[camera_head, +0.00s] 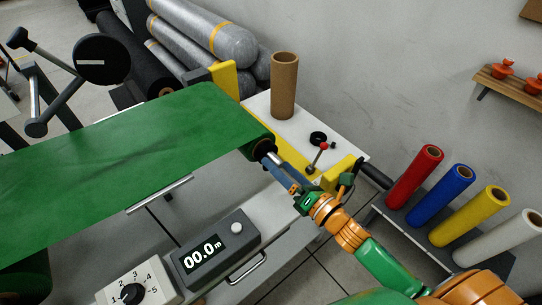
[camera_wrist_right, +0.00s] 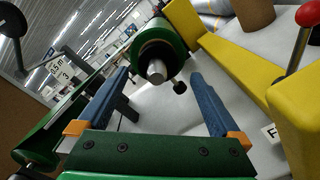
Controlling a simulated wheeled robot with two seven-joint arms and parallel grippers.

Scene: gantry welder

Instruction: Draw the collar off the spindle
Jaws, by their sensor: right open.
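The spindle (camera_wrist_right: 156,70) is a pale grey shaft end that sticks out of the green roll (camera_wrist_right: 160,38) in the right wrist view. A dark ring or hub surrounds it, and a small dark knob (camera_wrist_right: 180,88) sits beside it; I cannot tell surely which part is the collar. In the head view the spindle end (camera_head: 264,149) is partly hidden by my gripper. My right gripper (camera_head: 274,163) is open, its blue fingers spread to either side below the spindle end, with nothing seen between them. My left gripper is not in view.
A yellow frame (camera_head: 341,177) and a red-knobbed lever (camera_head: 323,146) stand close by my right gripper. A black ring (camera_head: 318,138) and a cardboard tube (camera_head: 284,86) are on the white top (camera_head: 262,104). A meter box (camera_head: 214,253) stands in front. Coloured rolls (camera_head: 415,176) stand at right.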

